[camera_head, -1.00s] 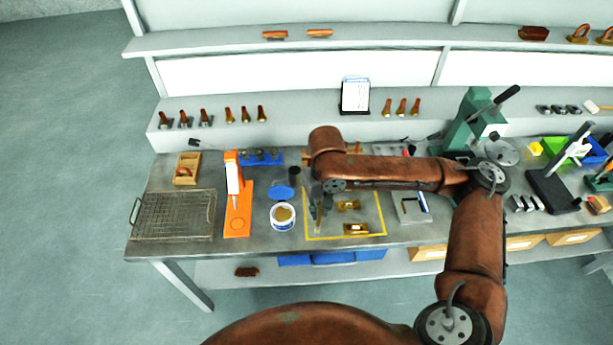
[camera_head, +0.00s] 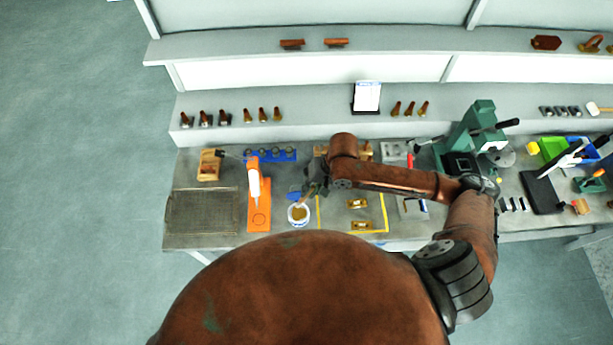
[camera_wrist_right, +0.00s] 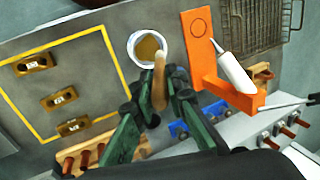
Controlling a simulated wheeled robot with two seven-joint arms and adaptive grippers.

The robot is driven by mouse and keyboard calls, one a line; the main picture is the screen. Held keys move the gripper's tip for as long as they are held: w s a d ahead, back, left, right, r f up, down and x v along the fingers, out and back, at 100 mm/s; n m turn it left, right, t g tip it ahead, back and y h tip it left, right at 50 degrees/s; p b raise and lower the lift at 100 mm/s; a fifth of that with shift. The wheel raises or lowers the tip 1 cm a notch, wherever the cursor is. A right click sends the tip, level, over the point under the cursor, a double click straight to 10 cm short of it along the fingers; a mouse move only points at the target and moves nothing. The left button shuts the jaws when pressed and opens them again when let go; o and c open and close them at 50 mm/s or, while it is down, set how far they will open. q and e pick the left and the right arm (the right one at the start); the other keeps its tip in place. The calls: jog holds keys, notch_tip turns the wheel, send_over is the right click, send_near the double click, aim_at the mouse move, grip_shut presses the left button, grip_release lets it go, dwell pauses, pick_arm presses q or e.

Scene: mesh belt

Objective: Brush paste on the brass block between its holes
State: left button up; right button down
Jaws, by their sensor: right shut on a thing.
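My right gripper (camera_wrist_right: 158,98) is shut on a brush (camera_wrist_right: 159,76) with a light wooden handle. In the wrist view the brush reaches to the white pot (camera_wrist_right: 133,41) of tan paste, its far end at the opening; whether it touches the paste is unclear. In the head view the gripper (camera_head: 312,186) is just above the pot (camera_head: 299,221). Two brass blocks (camera_head: 357,203) (camera_head: 361,225) show inside the yellow outline; the wrist view shows several brass blocks (camera_wrist_right: 34,64) there. My left gripper is not in view.
An orange stand (camera_head: 258,215) with a white tube and a wire mesh tray (camera_head: 202,211) are left of the pot. A blue lid (camera_head: 294,196) lies behind it. A green press (camera_head: 468,140) stands right.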

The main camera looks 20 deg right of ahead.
jog(key=shift+s+f, duration=0.1)
jog(key=shift+f, duration=0.85)
pick_arm(q)
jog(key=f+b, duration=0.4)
jog(key=b, duration=0.1)
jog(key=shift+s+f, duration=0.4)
pick_arm(e)
notch_tip(320, 180, down, 4)
jog(key=shift+f, duration=0.1)
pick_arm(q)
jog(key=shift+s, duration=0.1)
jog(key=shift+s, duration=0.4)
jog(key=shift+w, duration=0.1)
pick_arm(e)
jog(key=shift+f, duration=0.5)
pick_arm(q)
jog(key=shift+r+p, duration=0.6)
pick_arm(e)
jog(key=shift+f, duration=0.1)
dwell(1.8)
